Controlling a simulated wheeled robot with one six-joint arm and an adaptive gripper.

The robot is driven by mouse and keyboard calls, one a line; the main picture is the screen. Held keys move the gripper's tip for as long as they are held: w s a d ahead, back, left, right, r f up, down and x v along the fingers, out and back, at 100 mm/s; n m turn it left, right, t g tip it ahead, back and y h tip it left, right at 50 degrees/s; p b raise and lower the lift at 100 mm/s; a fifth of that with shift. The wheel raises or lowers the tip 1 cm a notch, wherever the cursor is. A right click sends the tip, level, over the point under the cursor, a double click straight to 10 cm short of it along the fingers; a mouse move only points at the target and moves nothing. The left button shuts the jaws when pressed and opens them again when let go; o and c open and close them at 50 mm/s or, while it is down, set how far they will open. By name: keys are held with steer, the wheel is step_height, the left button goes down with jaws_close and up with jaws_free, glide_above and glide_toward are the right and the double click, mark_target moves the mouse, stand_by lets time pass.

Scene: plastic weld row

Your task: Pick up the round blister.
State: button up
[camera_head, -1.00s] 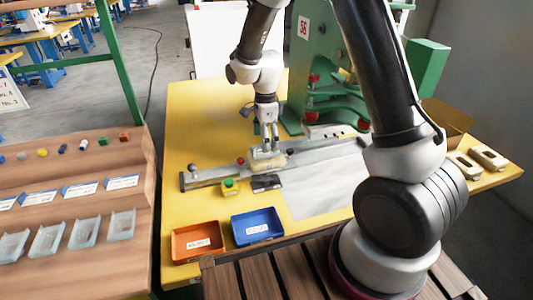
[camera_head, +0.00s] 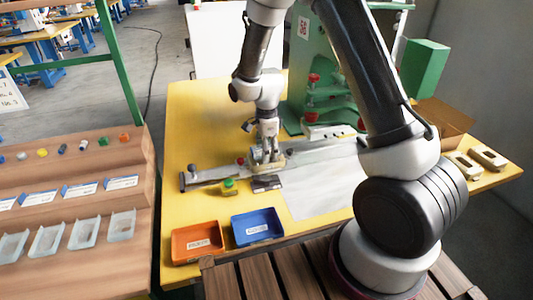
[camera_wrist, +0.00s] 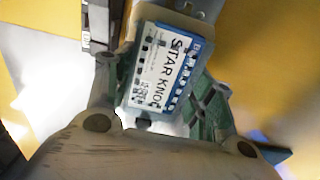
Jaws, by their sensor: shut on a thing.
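My gripper (camera_head: 265,157) is low over the metal fixture on the yellow table. In the wrist view its fingers (camera_wrist: 160,105) are shut on a pack with a blue-edged white card (camera_wrist: 165,70) printed STAR KNOB. This pack is the only blister-like thing at my gripper; its round shape cannot be made out. In the head view the fingers mostly hide it. A pale beige nest (camera_head: 281,162) shows beside the fingertips, and the pack appears to be at it; I cannot tell whether they touch.
A green press (camera_head: 318,65) stands just behind my gripper. A green button box (camera_head: 229,186) and a dark block (camera_head: 266,183) lie in front. An orange bin (camera_head: 197,242) and a blue bin (camera_head: 257,227) stand at the table's front. A shelf (camera_head: 85,208) stands left.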

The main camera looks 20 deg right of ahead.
steer(key=shift+r, duration=0.1)
step_height(320, 180, up, 15)
stand_by(0.9)
stand_by(0.4)
